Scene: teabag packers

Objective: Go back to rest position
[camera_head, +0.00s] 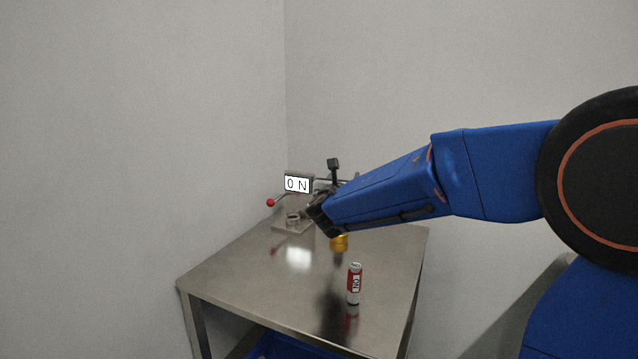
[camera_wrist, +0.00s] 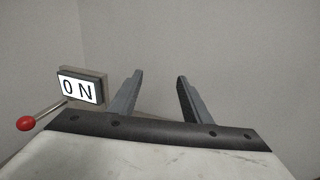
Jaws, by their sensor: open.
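My gripper (camera_wrist: 158,80) is open in the wrist view, its two grey fingers apart with only plain wall and a strip of table edge between and beyond them. In the head view my blue arm reaches in from the right over the steel table, and its end hides most of the gripper. To the left of the fingers in the wrist view is a display sign (camera_wrist: 80,88) reading "ON". The sign also shows in the head view (camera_head: 297,184). A lever with a red ball (camera_head: 271,202) sticks out below it.
A red and white can (camera_head: 354,284) stands upright on the steel table (camera_head: 250,290). A gold cylinder (camera_head: 340,243) shows just below my arm. A small ring on a plate (camera_head: 293,219) sits at the back left. A blue crate (camera_head: 283,346) is under the table. Walls stand behind and left.

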